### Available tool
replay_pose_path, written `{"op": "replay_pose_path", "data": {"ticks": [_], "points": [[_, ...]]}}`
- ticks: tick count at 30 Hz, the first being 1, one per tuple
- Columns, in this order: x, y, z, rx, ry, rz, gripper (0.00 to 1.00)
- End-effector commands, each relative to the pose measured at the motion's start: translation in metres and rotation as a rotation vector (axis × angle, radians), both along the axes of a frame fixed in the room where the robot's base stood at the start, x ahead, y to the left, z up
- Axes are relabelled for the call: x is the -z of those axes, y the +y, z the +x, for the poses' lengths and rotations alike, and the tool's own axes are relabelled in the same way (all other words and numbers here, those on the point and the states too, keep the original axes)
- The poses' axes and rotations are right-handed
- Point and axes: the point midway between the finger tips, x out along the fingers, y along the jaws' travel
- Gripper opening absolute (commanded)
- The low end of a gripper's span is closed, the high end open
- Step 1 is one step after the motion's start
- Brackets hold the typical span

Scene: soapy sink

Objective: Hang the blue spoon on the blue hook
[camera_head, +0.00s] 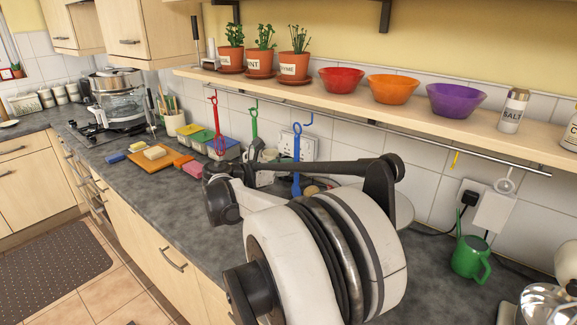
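The blue spoon (296,148) stands nearly upright in front of the wall, its ring-shaped end at the top. Its lower part passes behind my arm's dark bar. The blue hook (308,119) is on the rail under the shelf, just right of the spoon's ring. The ring looks slightly lower than the hook and apart from it; depth is hard to judge. Grey parts left of the spoon seem to belong to my gripper (262,158), mostly hidden behind my arm. Its fingertips and any grip on the spoon cannot be made out.
Red (213,122) and green (254,124) utensils hang on the rail to the left. The shelf (420,115) holds pots and bowls. A cutting board (155,158) and green watering can (470,258) are on the counter.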

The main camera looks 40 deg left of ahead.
Motion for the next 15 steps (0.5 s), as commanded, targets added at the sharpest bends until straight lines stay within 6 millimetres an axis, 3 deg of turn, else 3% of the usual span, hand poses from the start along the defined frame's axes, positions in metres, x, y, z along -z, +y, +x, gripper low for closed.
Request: {"op": "replay_pose_path", "data": {"ticks": [15], "points": [[0.002, 0.0, 0.027, 0.001, 0.0, 0.0, 0.0]]}}
